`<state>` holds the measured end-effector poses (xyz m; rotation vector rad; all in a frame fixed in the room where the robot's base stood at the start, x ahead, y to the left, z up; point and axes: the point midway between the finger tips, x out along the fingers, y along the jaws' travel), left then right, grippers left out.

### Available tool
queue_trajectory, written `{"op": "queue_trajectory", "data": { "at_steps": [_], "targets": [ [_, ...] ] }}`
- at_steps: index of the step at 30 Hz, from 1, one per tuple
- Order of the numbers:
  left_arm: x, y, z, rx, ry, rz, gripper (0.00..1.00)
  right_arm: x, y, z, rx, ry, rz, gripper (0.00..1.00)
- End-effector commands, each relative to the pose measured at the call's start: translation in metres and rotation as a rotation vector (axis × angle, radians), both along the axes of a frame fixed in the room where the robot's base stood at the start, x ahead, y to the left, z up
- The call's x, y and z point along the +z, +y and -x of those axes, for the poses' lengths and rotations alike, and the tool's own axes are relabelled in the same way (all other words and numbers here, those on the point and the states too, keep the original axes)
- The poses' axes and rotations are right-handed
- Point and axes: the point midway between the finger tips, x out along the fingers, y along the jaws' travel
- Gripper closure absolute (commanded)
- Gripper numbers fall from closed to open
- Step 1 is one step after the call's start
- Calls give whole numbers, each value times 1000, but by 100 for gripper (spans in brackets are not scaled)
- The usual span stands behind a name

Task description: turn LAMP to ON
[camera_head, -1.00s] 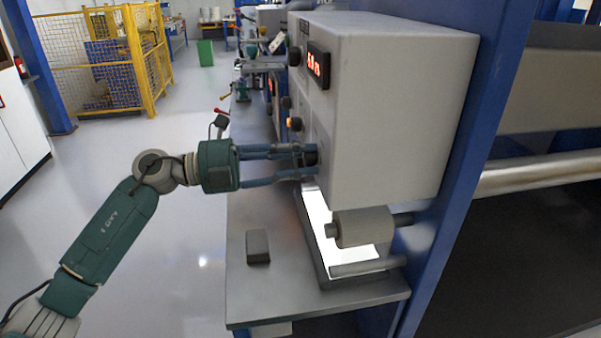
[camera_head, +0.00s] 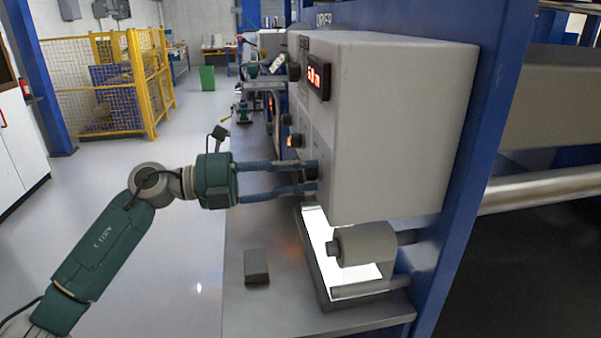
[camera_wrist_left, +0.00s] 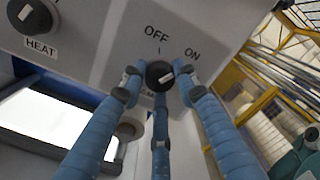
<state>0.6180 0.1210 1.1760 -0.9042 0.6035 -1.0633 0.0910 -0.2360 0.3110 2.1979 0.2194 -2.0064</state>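The dark LAMP knob (camera_wrist_left: 160,73) sits on the light grey panel below the OFF mark, with ON to its right. The knob's name label is mostly hidden by my fingers. My left gripper (camera_wrist_left: 158,80) has its blue fingers around the knob, one on each side and one below. I cannot tell whether the fingertips press on it. In the head view the left gripper (camera_head: 312,179) reaches the left face of the grey machine box (camera_head: 390,130). My right gripper is not in view.
A HEAT knob (camera_wrist_left: 33,17) is at the upper left in the wrist view. A roller (camera_head: 365,247) stands over a lit white panel (camera_head: 318,238) under the box. A small dark block (camera_head: 257,267) lies on the grey bench (camera_head: 243,312). Open floor lies left of the bench.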

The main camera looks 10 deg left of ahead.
Motion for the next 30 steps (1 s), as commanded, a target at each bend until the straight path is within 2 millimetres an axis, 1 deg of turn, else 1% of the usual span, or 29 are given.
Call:
{"op": "queue_trajectory", "data": {
  "at_steps": [1, 2, 3, 11, 14, 17, 24, 27, 30],
  "targets": [
    [-5, -2, 1, -6, 6, -6, 59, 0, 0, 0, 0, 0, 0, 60],
    [-5, -2, 1, -5, 6, -6, 53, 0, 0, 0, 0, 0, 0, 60],
    [-4, -1, 1, -4, 5, -5, 52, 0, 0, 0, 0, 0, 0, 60],
    [-2, 0, 0, -1, 3, -1, 52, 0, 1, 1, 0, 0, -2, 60],
    [-2, 7, 2, 1, 3, 0, 52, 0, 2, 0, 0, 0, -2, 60],
    [-2, 20, 8, 2, 5, -2, 52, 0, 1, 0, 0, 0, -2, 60],
    [-3, 68, 28, 3, 6, -4, 52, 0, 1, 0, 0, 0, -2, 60],
    [-3, 85, 36, 1, 7, -4, 52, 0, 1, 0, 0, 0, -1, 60],
    [-3, 98, 42, -1, 7, -3, 52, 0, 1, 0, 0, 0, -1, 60]
  ]
}}
